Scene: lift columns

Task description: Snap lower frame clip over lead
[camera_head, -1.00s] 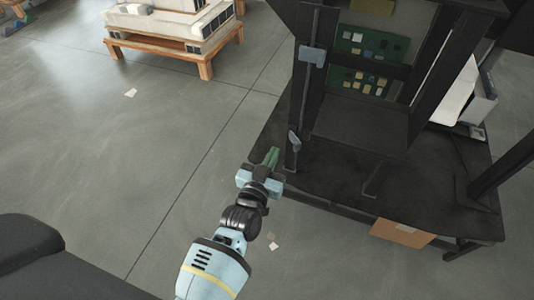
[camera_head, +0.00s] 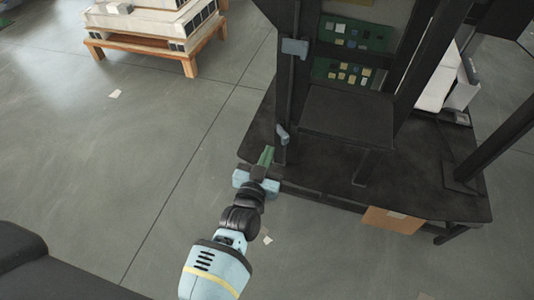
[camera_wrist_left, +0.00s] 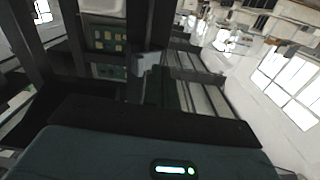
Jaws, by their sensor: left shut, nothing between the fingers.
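The lower frame clip (camera_head: 283,135) is a small blue-grey piece low on the black upright of the frame (camera_head: 286,95). A second blue-grey clip (camera_head: 295,48) is higher on the same upright. My left gripper (camera_head: 266,155) is shut and empty, its green fingertips just left of and slightly below the lower clip, with a small gap in the picture. In the left wrist view a pale grey clip (camera_wrist_left: 147,62) shows near the fingers (camera_wrist_left: 160,88); I cannot tell which clip it is. I cannot make out the lead. My right gripper is not in view.
Green circuit boards (camera_head: 345,72) sit inside the frame. The frame stands on a low black platform (camera_head: 410,198) with a brown cardboard piece (camera_head: 393,219) at its front edge. A wooden pallet (camera_head: 140,45) with white units is at upper left. Grey floor (camera_head: 130,160) is open at left.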

